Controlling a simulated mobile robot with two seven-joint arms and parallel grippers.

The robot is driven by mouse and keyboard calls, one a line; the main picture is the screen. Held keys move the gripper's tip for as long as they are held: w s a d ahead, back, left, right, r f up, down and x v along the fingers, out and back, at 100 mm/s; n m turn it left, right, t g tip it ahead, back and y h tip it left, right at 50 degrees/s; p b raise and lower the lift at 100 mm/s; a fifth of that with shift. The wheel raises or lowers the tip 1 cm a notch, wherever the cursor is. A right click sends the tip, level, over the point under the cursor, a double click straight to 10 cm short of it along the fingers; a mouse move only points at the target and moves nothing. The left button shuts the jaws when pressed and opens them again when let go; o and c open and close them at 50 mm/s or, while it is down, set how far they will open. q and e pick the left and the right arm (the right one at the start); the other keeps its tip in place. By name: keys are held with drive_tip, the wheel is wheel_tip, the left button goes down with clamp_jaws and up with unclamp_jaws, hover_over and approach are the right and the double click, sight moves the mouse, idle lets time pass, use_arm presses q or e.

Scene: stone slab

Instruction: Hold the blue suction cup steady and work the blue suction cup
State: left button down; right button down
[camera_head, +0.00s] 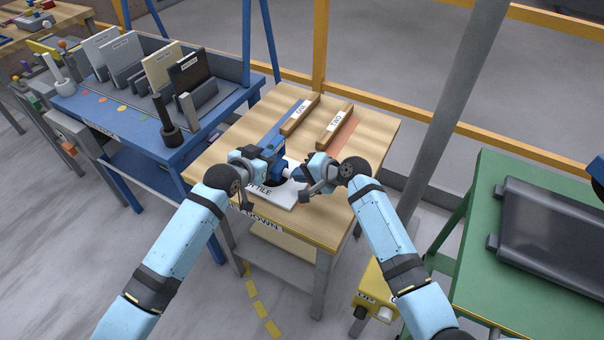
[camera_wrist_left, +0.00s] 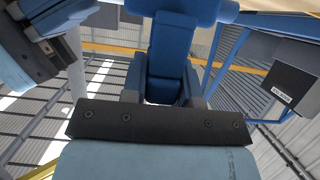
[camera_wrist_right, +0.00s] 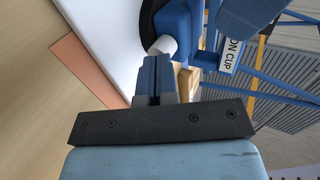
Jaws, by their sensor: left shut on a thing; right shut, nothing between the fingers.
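The blue suction cup (camera_head: 279,150) stands on a white tile (camera_head: 291,198) on the wooden table, partly hidden by my grippers. My left gripper (camera_head: 268,154) is shut on the cup's blue body, which also shows at the top of the left wrist view (camera_wrist_left: 185,8). In the right wrist view the cup has a blue body (camera_wrist_right: 181,22), a white cylindrical end (camera_wrist_right: 162,45) and a black rim on the white tile. My right gripper (camera_wrist_right: 157,62) is shut and empty, its tips right at the white end; whether they touch it I cannot tell.
Two wooden bars with labels (camera_head: 300,115) (camera_head: 334,123) lie at the back of the table. A blue bench (camera_head: 130,110) with upright plates stands at the left. A green table (camera_head: 490,210) with a dark panel stands at the right. A yellow box (camera_head: 376,290) is below.

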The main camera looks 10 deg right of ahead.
drive_tip(key=shift+w+a, duration=0.6)
drive_tip(key=shift+a, duration=0.2)
drive_tip(key=s+d, duration=0.1)
drive_tip(key=d, duration=0.1)
drive_tip(key=s+d, duration=0.2)
drive_tip(key=shift+r, duration=0.15)
drive_tip(key=v, duration=0.9)
drive_tip(key=shift+r, duration=0.15)
drive_tip(key=shift+s+d, duration=0.6)
drive_tip(key=shift+d, duration=0.15)
